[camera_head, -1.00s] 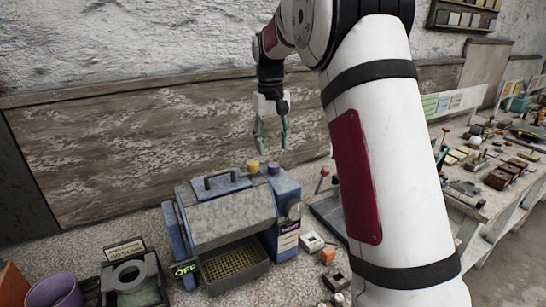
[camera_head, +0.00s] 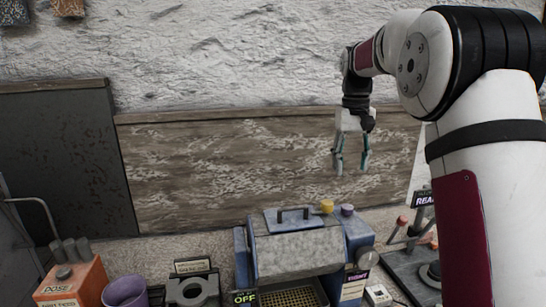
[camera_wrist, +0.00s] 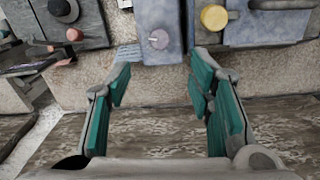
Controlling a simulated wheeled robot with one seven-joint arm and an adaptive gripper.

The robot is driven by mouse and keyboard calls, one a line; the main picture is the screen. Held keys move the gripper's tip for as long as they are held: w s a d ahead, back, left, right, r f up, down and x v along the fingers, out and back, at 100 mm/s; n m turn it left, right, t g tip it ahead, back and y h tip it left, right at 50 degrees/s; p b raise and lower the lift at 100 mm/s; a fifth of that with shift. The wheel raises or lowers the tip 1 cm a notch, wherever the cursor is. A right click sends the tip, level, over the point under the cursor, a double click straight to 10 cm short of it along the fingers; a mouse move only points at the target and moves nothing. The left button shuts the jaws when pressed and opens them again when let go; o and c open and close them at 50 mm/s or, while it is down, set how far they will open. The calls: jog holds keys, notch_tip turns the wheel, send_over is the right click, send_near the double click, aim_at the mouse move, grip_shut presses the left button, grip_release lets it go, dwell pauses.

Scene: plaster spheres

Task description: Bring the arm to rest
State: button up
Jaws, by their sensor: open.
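My gripper (camera_head: 350,160) hangs from my bent arm in the head view, above the back of the bench and in front of the wooden board. Its fingers point down and are apart, with nothing between them. In the wrist view my gripper (camera_wrist: 160,95) shows its green finger pads spread wide over bare bench top. The blue-grey machine (camera_head: 300,250) stands below it, with a handled lid, a yellow knob (camera_head: 326,206) and a purple knob (camera_head: 347,210). Both knobs also show in the wrist view, the yellow one (camera_wrist: 214,17) and the purple one (camera_wrist: 159,39).
An orange dose box (camera_head: 75,285), a purple cup (camera_head: 125,292) and a dark holder with a ring (camera_head: 192,288) stand left of the machine. A dark stand with a red-tipped lever (camera_head: 401,221) is at its right. The wooden board (camera_head: 230,165) lines the wall behind.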

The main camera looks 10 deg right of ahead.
jog(key=s+a+r+t, duration=0.25)
jog(key=s+a, duration=0.25)
jog(key=s, duration=0.3)
jog(key=s+a+r+t, duration=0.1)
jog(key=s+a+r, duration=0.3)
jog(key=s, duration=0.5)
jog(key=s+a+f+t, duration=0.1)
jog(key=s+a+f, duration=0.1)
jog(key=s+f, duration=0.2)
jog(key=s+a+f+n+t, duration=0.1)
jog(key=s+a+f, duration=0.2)
jog(key=s, duration=0.8)
jog(key=shift+s+a+f, duration=0.2)
jog(key=shift+s+f, duration=0.05)
jog(key=shift+f, duration=0.3)
jog(key=shift+d, duration=0.1)
